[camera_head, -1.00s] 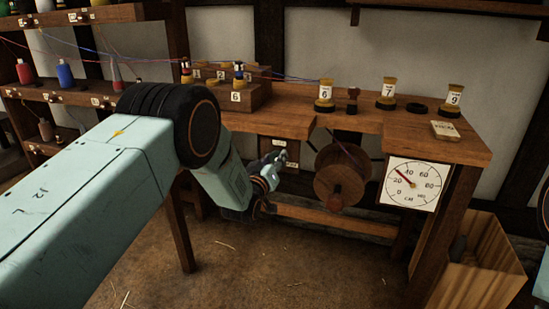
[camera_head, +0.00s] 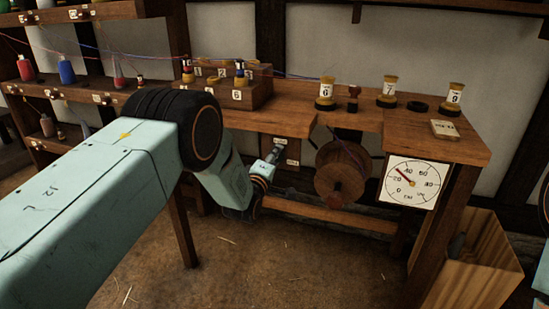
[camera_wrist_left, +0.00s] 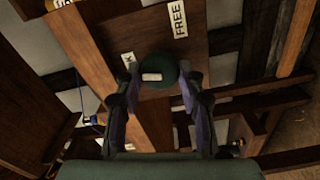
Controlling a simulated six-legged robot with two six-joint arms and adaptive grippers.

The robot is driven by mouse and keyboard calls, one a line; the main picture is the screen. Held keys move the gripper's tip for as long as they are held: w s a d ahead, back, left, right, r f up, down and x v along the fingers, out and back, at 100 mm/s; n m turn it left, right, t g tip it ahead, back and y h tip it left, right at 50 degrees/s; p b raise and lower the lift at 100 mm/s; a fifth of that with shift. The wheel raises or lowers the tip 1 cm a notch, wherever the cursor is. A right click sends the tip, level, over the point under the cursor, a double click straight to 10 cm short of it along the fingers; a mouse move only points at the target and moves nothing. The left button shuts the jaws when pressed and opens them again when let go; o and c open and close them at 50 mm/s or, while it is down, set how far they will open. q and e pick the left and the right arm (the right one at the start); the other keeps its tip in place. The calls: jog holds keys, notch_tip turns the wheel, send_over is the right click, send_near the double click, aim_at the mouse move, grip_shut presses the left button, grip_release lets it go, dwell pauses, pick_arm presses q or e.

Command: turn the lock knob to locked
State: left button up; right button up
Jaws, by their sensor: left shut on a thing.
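The lock knob (camera_wrist_left: 160,68) is a dark green round knob with a small white mark, on a wooden panel (camera_wrist_left: 218,45). In the wrist view a FREE label (camera_wrist_left: 180,18) is above it, and a partly covered label ending in K (camera_wrist_left: 127,60) is to its left. The white mark is on the near side of the knob, below the K label; I cannot tell which label it points to. My left gripper (camera_wrist_left: 155,85) is shut on the knob, one finger on each side. In the head view the gripper (camera_head: 275,153) reaches the panel under the bench and hides the knob. My right gripper is not in view.
A wooden reel (camera_head: 342,172) and a white dial (camera_head: 411,184) are right of the panel. Numbered spools (camera_head: 326,92) stand on the bench (camera_head: 440,142), with strands running left. A wooden bin (camera_head: 470,265) stands at lower right. The floor in front is clear.

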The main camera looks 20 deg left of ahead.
pick_arm(q)
jog(key=shift+n, duration=1.2)
jog(key=o, duration=1.1)
jog(key=s, duration=1.2)
jog(key=shift+a, duration=0.25)
